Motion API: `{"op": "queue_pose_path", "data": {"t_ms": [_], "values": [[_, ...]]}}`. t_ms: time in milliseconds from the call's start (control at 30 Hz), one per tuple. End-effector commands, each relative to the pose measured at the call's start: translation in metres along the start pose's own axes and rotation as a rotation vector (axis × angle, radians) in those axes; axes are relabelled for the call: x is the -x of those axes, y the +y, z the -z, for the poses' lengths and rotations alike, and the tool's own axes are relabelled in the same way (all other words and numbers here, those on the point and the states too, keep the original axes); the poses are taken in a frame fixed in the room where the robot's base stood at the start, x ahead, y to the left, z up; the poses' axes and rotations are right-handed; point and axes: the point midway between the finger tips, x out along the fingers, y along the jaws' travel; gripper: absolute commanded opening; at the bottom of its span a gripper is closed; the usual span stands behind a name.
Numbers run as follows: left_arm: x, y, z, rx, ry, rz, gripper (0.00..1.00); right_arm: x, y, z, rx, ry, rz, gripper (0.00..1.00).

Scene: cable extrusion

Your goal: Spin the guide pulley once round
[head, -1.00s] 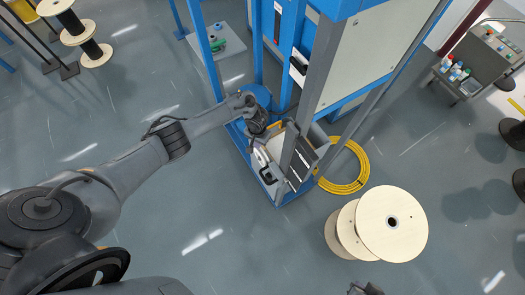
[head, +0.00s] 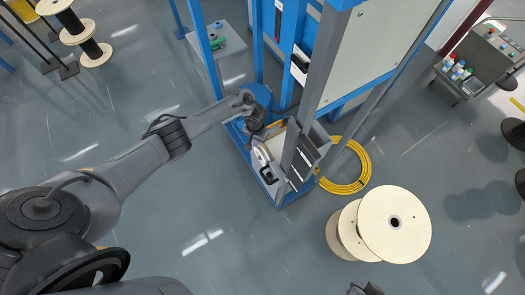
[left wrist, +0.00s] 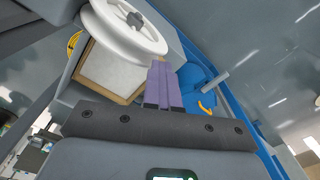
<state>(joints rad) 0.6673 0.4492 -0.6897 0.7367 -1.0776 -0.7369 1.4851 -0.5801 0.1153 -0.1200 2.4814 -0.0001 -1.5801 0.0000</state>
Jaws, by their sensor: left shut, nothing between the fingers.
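The guide pulley is a white wheel with a grey hub; in the left wrist view its rim (left wrist: 110,38) fills the top. In the head view the pulley (head: 261,155) shows small and edge-on, low in the blue frame. My left gripper (left wrist: 162,70) is shut and empty, its purple fingers together. The fingertips are close to the pulley's lower right rim; I cannot tell whether they touch it. In the head view my left arm reaches in to the pulley and the fingertips are hard to make out. A dark part at the bottom edge may be my right gripper (head: 366,289).
Grey posts (head: 318,85) of the machine frame stand close beside the pulley. A coil of yellow cable (head: 362,178) lies on the floor behind it. A wooden cable reel (head: 378,238) stands at the lower right. The floor in front of the frame is clear.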

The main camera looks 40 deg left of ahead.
Motion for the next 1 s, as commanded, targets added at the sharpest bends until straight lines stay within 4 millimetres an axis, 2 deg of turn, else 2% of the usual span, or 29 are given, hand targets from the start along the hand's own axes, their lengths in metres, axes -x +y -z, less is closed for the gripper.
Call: {"op": "queue_pose_path", "data": {"t_ms": [33,167,400,567,800,1000], "values": [[-0.013,0.003,-0.003,-0.005,-0.007,-0.007,0.00,-0.010,0.000,-0.003,0.000,-0.001,0.000,0.00],[-0.025,0.002,-0.002,-0.009,-0.009,-0.010,0.00,-0.021,-0.001,-0.007,0.000,-0.002,0.000,0.00],[-0.061,-0.003,0.000,-0.013,-0.013,-0.014,0.00,-0.051,-0.001,-0.017,0.001,-0.003,-0.001,0.00],[-0.063,-0.010,0.004,-0.013,-0.013,-0.014,0.00,-0.055,-0.001,-0.018,0.005,-0.004,-0.003,0.00],[-0.061,-0.031,0.017,-0.011,-0.011,-0.011,0.00,-0.062,0.000,-0.021,0.009,-0.002,-0.008,0.00],[-0.058,-0.033,0.018,-0.009,-0.008,-0.008,0.00,-0.061,0.000,-0.020,0.008,-0.002,-0.006,0.00]]}}
